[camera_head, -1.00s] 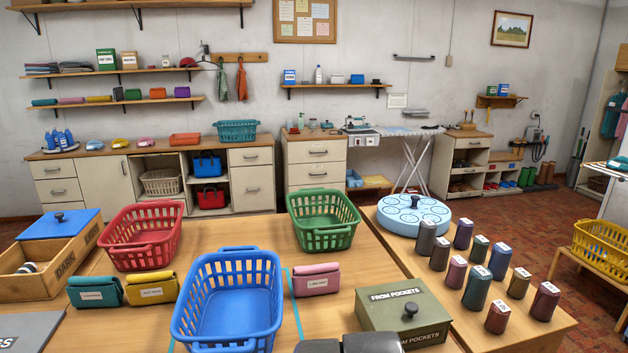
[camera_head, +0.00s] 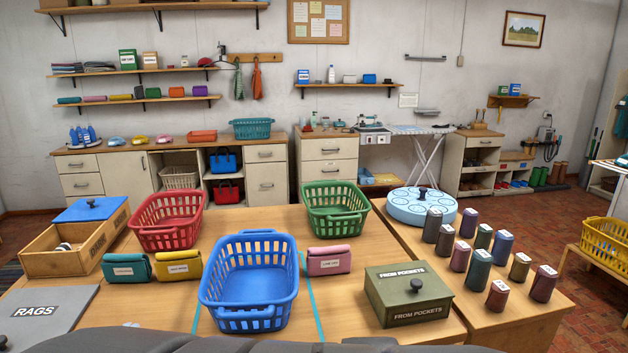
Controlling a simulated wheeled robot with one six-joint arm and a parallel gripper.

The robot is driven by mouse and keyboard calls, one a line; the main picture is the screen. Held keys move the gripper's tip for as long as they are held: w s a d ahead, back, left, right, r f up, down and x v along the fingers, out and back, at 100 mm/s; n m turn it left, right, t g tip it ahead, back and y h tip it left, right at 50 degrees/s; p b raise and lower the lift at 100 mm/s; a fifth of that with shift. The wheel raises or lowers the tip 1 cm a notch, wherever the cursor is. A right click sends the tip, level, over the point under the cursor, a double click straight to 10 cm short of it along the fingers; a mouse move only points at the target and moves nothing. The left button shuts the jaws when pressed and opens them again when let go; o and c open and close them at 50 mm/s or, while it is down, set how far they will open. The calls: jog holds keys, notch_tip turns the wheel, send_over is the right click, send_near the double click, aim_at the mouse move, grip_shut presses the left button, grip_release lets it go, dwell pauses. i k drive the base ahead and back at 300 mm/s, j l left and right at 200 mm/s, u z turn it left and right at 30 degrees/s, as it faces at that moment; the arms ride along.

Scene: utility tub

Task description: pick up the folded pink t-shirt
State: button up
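The folded pink t-shirt (camera_head: 329,260) lies on the wooden table, just right of the blue basket (camera_head: 249,283) and a strip of teal tape. It has a white label on its front and rests flat, with nothing on it. My gripper is not visible in the head view. A dark grey rounded shape along the bottom edge is part of my own body.
A green basket (camera_head: 336,212) stands behind the t-shirt. A green "FROM POCKETS" box (camera_head: 407,293) is at its right. Yellow (camera_head: 177,266) and teal (camera_head: 127,268) folded bundles lie left of the blue basket. Table space directly before the t-shirt is clear.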

aim_at(323, 261)
jog(key=k+l, duration=0.1)
jog(key=k+j, duration=0.2)
jog(key=i+l+u, duration=0.6)
jog(key=u, duration=0.2)
jog(key=i+l+u, duration=0.15)
jog(key=l+u, duration=0.25)
jog(key=l, duration=0.2)
